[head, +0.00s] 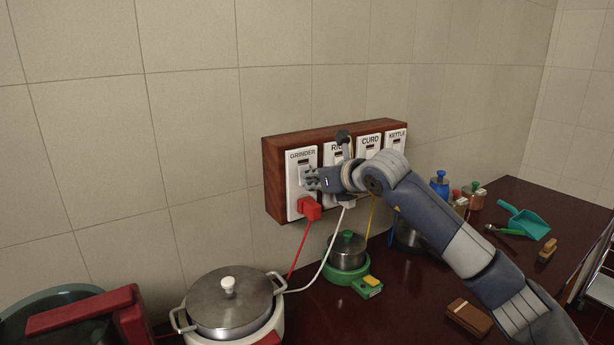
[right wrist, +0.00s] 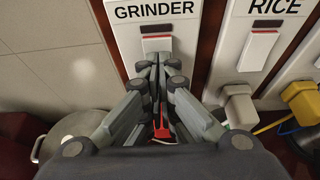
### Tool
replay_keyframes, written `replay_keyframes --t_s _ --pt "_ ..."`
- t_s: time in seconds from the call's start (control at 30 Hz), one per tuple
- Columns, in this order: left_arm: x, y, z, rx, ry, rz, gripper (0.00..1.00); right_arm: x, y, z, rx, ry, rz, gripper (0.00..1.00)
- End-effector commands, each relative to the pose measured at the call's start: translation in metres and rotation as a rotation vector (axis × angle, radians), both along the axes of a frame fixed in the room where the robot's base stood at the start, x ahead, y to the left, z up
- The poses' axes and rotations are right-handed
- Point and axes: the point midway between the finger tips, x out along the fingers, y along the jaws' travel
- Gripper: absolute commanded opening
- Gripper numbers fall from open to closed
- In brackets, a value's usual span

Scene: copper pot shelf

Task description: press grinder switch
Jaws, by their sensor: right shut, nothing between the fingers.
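The GRINDER switch plate (head: 299,155) is the leftmost white plate on a wooden board on the wall. In the right wrist view the grinder switch (right wrist: 157,43) is a white rocker with a red strip at its top edge. My right gripper (head: 309,179) is shut and empty, in front of this plate. In the right wrist view its fingertips (right wrist: 155,60) are at the lower edge of the rocker; I cannot tell whether they touch it. A red plug (head: 309,209) sits below the switch, mostly hidden by the fingers in the wrist view. My left gripper is not seen.
The wooden board (head: 277,205) also carries RICE, CURD and KETTLE (head: 396,140) plates. Cords hang to the counter. Below stand a lidded pot (head: 228,307), a steel container on a green base (head: 347,252) and several small jars. A teal dustpan (head: 523,222) lies at right.

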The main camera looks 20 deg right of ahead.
Motion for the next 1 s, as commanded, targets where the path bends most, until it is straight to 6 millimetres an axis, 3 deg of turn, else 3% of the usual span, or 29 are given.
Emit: replay_keyframes --t_s 0.7,1.0 --pt "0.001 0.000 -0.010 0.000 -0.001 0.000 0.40 -0.046 -0.007 0.029 0.000 -0.003 -0.001 0.00" --pt "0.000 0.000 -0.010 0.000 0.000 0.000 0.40 -0.049 -0.007 0.031 0.000 -0.002 0.000 0.00"
